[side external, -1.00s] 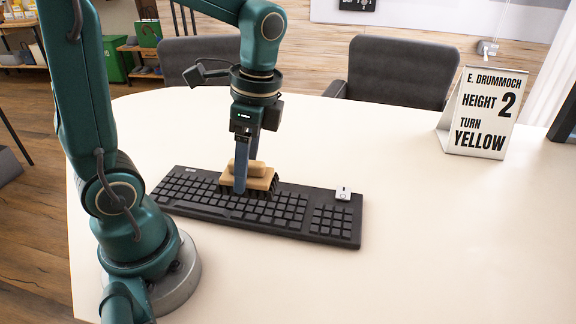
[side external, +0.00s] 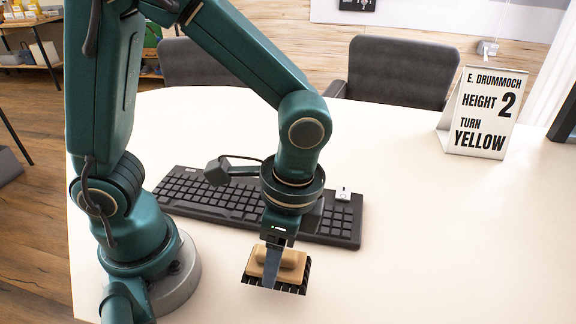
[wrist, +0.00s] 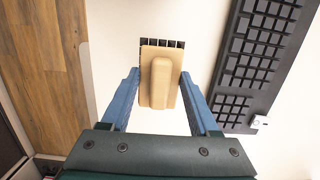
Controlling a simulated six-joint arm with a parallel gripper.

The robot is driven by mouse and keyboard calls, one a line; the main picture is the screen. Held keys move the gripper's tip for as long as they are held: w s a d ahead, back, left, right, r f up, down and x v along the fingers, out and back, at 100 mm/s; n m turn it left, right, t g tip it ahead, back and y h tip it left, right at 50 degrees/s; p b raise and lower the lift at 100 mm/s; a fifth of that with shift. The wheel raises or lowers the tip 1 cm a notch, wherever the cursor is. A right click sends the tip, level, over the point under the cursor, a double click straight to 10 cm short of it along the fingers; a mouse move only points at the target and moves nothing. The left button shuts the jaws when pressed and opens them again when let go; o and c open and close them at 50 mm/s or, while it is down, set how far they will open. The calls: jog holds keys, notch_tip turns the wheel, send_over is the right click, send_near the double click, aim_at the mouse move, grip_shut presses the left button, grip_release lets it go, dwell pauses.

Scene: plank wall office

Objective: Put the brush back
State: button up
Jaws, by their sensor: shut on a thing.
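The brush (side external: 276,266) has a tan wooden block with a raised grip and dark bristles underneath. My gripper (side external: 271,268) is shut on it, in front of the keyboard in the side view. In the wrist view the brush (wrist: 160,78) sits between the two blue fingers of my gripper (wrist: 160,88), with the bristle tips showing at its far edge. I cannot tell whether the bristles touch the table.
A sign (side external: 480,112) reading "HEIGHT 2, TURN YELLOW" stands at the back right. Chairs stand behind.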

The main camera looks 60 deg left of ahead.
jog(key=shift+f, duration=2.05)
jog(key=o, duration=1.3)
jog(key=shift+f, duration=0.1)
